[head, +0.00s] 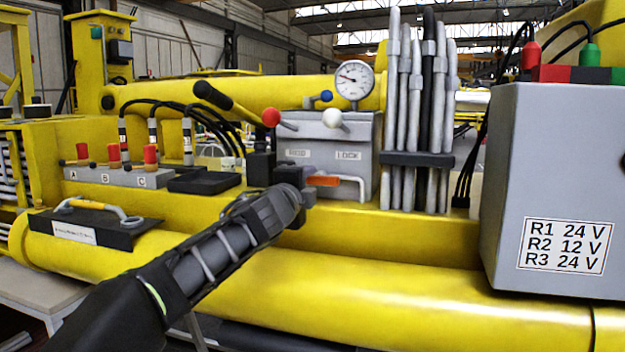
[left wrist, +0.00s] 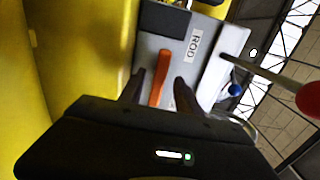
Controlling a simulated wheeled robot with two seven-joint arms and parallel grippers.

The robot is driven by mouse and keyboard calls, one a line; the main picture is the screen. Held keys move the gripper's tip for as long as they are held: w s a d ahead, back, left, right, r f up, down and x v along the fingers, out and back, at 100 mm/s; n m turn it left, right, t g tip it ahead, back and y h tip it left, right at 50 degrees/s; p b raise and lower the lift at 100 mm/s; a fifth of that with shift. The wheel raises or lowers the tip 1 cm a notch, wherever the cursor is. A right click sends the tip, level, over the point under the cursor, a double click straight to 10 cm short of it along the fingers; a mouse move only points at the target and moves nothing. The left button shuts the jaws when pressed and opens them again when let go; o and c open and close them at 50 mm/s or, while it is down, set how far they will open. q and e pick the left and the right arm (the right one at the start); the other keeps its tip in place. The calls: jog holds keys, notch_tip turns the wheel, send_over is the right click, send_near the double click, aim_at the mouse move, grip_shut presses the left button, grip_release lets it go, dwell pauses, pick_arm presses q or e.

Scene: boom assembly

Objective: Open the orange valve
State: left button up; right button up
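The orange valve handle (head: 322,181) is at the lower front of a grey valve box (head: 340,133) marked LOCK. In the left wrist view the orange handle (left wrist: 160,78) stands out in front of the box face, below a label reading ROD. My left gripper (head: 304,188) is at the handle's left side in the head view. In the left wrist view its two dark fingers (left wrist: 158,88) are apart, one on each side of the handle, with gaps visible. Whether the tips reach past the handle is unclear. My right gripper is not in view.
A red-knobbed lever (head: 271,117) and a white-knobbed lever (head: 333,119) are on the box. A gauge (head: 354,80) is above and grey hoses (head: 415,130) are to the right. A bent grey bar (head: 355,182) is right beside the handle. A grey cabinet (head: 550,180) is far right.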

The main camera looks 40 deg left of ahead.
aim_at(311, 181)
pick_arm(q)
jog(key=shift+p+x, duration=0.3)
jog(key=shift+x, duration=1.45)
jog(key=shift+c, duration=0.2)
grip_shut()
